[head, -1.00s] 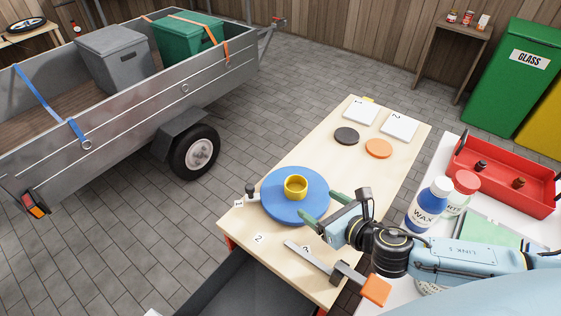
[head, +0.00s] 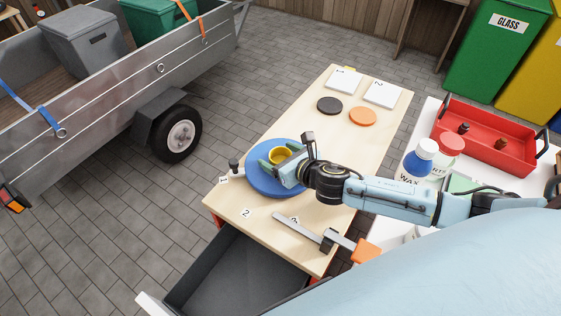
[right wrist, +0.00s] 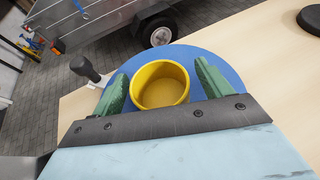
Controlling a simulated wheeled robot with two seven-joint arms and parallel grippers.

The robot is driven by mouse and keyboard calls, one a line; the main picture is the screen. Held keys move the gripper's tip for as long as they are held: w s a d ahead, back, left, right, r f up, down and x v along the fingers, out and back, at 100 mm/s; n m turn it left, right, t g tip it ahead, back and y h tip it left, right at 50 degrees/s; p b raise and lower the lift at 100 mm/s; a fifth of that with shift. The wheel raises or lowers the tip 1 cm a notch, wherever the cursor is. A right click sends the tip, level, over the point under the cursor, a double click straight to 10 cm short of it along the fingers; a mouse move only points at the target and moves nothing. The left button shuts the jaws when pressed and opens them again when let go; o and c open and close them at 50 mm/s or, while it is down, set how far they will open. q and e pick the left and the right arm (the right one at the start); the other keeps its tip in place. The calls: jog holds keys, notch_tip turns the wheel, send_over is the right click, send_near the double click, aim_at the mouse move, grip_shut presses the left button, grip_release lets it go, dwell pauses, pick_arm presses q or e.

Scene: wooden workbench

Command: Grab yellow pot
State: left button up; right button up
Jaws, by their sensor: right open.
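The yellow pot (head: 279,155) stands upright on a round blue disc (head: 262,184) on the wooden workbench. In the right wrist view the empty pot (right wrist: 160,86) lies between the two green fingers of my right gripper (right wrist: 161,88). The fingers are open, one on each side of the pot, with a gap on both sides. In the head view my right gripper (head: 277,162) reaches in from the right and partly covers the pot. My left gripper is not in view.
A clamp with an orange handle (head: 366,251) lies at the bench's front. A dark knob (head: 234,164) stands left of the disc. Black (head: 329,105) and orange (head: 362,116) discs and white numbered tiles lie farther back. Bottles (head: 420,157) and a red tray (head: 493,160) stand at right.

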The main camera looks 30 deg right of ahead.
jog(key=shift+w+a+f, duration=0.15)
jog(key=shift+w+f, duration=0.1)
jog(key=shift+w, duration=0.25)
